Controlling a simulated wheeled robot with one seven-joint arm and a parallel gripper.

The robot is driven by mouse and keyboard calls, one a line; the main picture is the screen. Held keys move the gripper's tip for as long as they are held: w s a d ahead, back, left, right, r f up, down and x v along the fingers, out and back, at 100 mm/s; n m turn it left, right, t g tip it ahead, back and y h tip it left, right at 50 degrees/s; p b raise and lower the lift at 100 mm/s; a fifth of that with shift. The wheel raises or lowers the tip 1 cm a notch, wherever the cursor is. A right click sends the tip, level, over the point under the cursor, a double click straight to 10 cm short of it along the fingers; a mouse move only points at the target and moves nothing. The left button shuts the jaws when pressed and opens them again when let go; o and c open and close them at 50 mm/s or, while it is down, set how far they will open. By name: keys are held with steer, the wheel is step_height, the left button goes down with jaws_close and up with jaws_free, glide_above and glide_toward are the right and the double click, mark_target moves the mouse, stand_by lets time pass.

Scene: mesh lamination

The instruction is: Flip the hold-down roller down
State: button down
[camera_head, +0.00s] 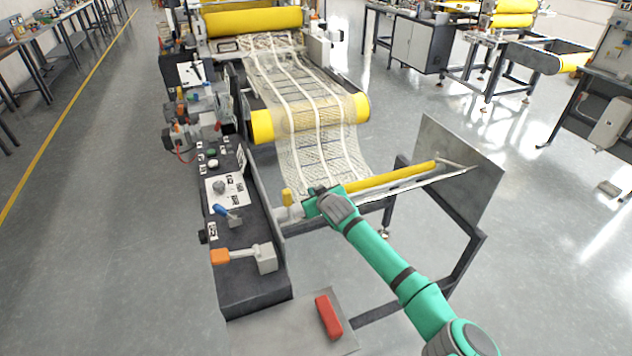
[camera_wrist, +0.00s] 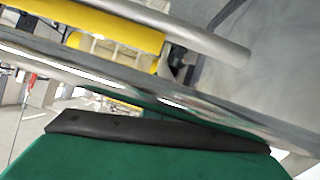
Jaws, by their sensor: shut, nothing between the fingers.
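The hold-down roller looks to be the slim yellow roller (camera_head: 392,178) at the near end of the machine. It runs from my gripper toward the dark side plate on the right, above a long metal bar. My gripper (camera_head: 312,200) is at the roller's left end, beside the control box, at the end of my green arm. In the wrist view a yellow roller with a grey shaft (camera_wrist: 125,25) crosses the top, and a shiny metal bar (camera_wrist: 150,90) runs close in front of my gripper. My fingertips are mostly hidden; contact with the roller cannot be told.
White mesh (camera_head: 320,130) hangs over a larger yellow roller (camera_head: 262,126) behind. The control box (camera_head: 245,285) carries an orange-handled lever (camera_head: 240,255) and a blue-handled lever (camera_head: 228,213). A red block (camera_head: 328,317) lies on the plate in front.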

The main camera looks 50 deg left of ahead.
steer(key=s+d+r, duration=0.4)
steer(key=d+r, duration=0.2)
steer(key=r, duration=0.3)
steer(key=shift+w, duration=0.1)
stand_by(0.6)
